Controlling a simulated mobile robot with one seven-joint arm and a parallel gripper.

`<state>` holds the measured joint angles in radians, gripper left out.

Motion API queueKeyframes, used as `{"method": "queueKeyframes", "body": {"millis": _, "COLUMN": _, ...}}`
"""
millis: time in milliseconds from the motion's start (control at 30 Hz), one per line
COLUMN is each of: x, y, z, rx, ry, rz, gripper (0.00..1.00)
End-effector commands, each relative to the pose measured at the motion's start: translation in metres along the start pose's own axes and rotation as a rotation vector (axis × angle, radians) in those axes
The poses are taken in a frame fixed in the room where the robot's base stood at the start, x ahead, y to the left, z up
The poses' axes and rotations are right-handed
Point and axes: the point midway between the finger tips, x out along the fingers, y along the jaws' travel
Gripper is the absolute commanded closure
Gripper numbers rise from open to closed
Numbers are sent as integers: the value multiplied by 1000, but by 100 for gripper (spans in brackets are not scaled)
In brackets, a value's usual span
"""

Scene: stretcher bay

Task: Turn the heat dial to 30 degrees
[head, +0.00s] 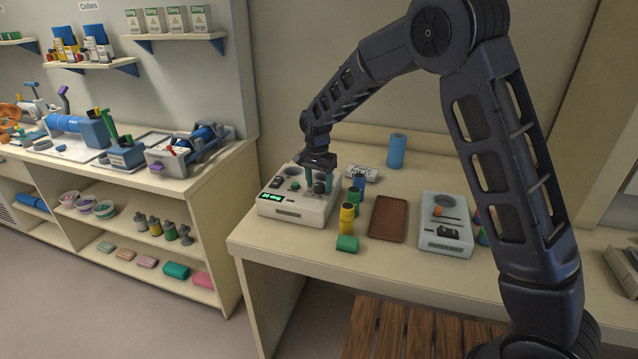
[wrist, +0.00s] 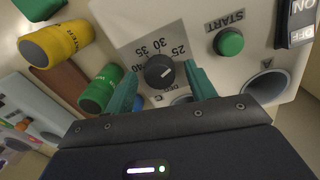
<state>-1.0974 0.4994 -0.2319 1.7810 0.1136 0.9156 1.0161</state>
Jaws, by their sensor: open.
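The heat dial is a dark round knob (wrist: 159,71) on a grey scale plate (wrist: 135,40) with marks including 25, 30, 35 and 40. Its white pointer line slants to the upper right, nearest the 25 side. In the head view the dial (head: 319,187) sits on top of a white control box (head: 297,212). A green-lit display (head: 270,197) on its front ends in "deg"; its number is too small to read surely. My gripper (head: 318,182) is open, its green fingers on either side of the dial. I cannot tell whether they touch it.
The box also has a green START button (wrist: 229,42), an ON switch (wrist: 297,22) and round holes. A blue cylinder (head: 397,151) stands behind.

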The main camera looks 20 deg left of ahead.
Motion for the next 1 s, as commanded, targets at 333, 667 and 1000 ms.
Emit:
{"method": "queueKeyframes", "body": {"millis": 333, "x": 2, "y": 0, "z": 0, "rx": 0, "ry": 1, "rz": -1, "gripper": 51}}
{"method": "queueKeyframes", "body": {"millis": 667, "x": 1, "y": 0, "z": 0, "rx": -3, "ry": 1, "rz": -1, "gripper": 89}}
{"method": "queueKeyframes", "body": {"millis": 1000, "x": 1, "y": 0, "z": 0, "rx": -112, "ry": 5, "rz": -1, "gripper": 89}}
